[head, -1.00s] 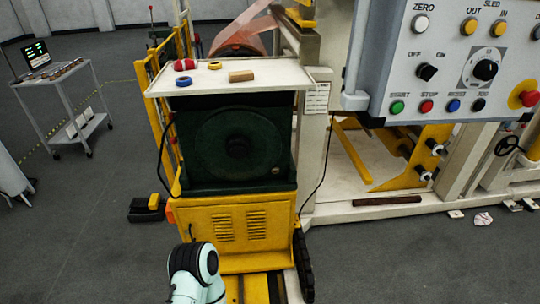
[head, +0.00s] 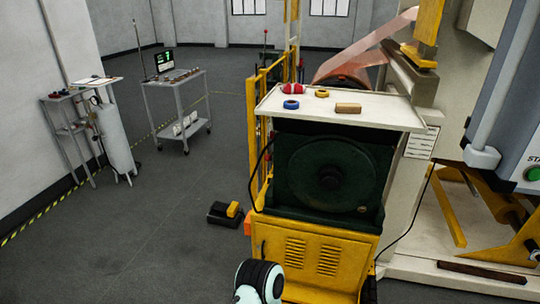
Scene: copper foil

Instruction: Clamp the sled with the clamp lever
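No clamp lever can be made out in the head view. The sled cannot be told for certain; a yellow base cabinet (head: 316,259) carrying a dark green round-faced machine (head: 331,174) stands right of centre. A part of my own arm, pale with a black band, shows at the bottom edge in front of the cabinet. Neither gripper's fingers are in view.
A white tray (head: 385,118) on top holds red, blue and yellow rolls and a wooden block (head: 348,108). A yellow and black foot pedal (head: 226,214) lies on the floor. A grey control panel (head: 510,125) is at right. A laptop cart (head: 178,111) stands back left.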

